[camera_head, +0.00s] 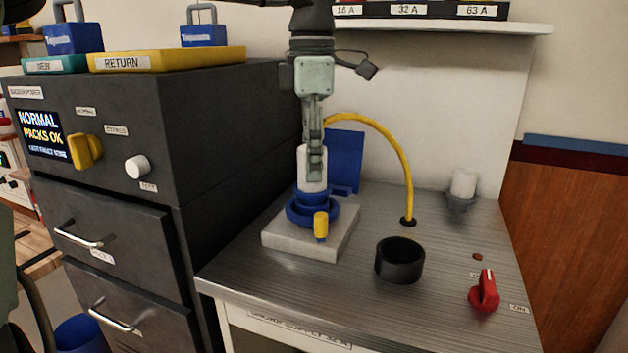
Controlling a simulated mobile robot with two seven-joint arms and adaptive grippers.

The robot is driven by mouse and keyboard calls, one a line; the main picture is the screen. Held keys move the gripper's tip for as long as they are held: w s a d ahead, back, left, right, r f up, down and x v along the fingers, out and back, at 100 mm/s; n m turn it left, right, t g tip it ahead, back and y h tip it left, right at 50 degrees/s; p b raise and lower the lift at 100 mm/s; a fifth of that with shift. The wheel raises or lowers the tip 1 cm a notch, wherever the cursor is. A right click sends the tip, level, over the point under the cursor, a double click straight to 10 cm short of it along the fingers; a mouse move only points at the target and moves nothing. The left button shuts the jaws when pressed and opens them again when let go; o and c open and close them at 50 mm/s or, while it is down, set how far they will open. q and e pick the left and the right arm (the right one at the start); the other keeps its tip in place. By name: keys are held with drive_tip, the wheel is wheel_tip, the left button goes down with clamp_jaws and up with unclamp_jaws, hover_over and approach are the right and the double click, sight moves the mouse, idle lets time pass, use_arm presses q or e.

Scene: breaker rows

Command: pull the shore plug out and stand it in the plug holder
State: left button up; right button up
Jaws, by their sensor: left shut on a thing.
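The shore plug (305,165), with a white body, stands upright at a blue round socket (295,212) on a pale square block. Whether it is fully seated I cannot tell. A yellow cable (398,150) arches from behind my gripper down to a grommet in the bench. My left gripper (316,165) comes down from above and is shut on the plug, hiding part of it. A blue flap (346,160) stands up behind the socket. A yellow tab (321,224) sits at its front. The plug holder (400,262), a black round cup, stands empty to the right. My right gripper is out of view.
A red rotary switch (485,292) is at the bench's front right. A white-topped fitting (463,186) stands at the back right. A dark cabinet (225,130) rises close on the left. A shelf (450,27) runs above. The metal bench between is clear.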

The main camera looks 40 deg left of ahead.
use_arm(q)
drive_tip(key=shift+r+p, duration=0.7)
drive_tip(key=shift+r, duration=0.7)
drive_tip(key=shift+d, duration=0.1)
